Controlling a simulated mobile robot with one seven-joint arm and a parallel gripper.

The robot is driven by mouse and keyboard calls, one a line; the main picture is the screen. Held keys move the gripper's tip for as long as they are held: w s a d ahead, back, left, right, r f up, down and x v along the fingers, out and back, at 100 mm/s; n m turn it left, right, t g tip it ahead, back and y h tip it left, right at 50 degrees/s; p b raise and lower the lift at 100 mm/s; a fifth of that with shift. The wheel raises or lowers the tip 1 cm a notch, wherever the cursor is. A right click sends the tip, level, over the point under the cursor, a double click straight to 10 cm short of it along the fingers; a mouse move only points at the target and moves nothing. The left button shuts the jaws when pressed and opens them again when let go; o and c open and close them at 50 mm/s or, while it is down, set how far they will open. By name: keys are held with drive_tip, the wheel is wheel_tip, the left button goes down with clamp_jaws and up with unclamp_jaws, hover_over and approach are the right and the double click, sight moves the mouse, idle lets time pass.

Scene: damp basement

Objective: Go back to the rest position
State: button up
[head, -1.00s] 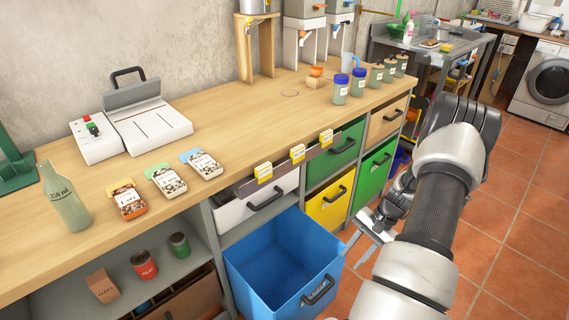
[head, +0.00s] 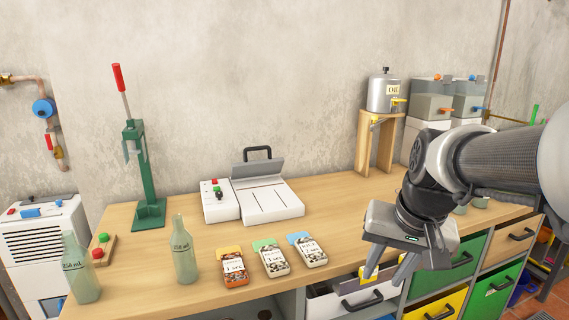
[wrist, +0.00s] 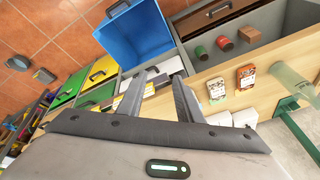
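My gripper (head: 388,272) hangs over the front edge of the workbench (head: 330,205) at the right of the head view, with my arm reaching in from the right edge. Its two fingers point down and stand apart. In the wrist view the fingers (wrist: 158,82) are also spread, with nothing held between them. Beyond them in that view are the open blue drawer (wrist: 135,35) and the bench's drawer fronts. Three seed packets, orange (head: 233,268), green (head: 272,259) and blue (head: 308,250), lie on the bench left of my gripper.
Two glass bottles (head: 184,250) (head: 80,268), a green lever press (head: 148,180) and a white sealing machine (head: 265,195) stand on the bench. A metal oil can (head: 385,92) sits on a wooden stand (head: 372,145). A white dehumidifier (head: 45,250) stands at the far left. Tiled floor is open in the wrist view.

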drive_tip(key=s+a+n+t, duration=0.2)
drive_tip(key=s+a+n, duration=0.1)
drive_tip(key=s, duration=0.9)
wheel_tip(320, 180, up, 20)
drive_tip(key=p, duration=1.9)
drive_tip(key=shift+w+d+h, duration=0.15)
drive_tip(key=shift+w+h, duration=0.05)
drive_tip(key=shift+h, duration=0.1)
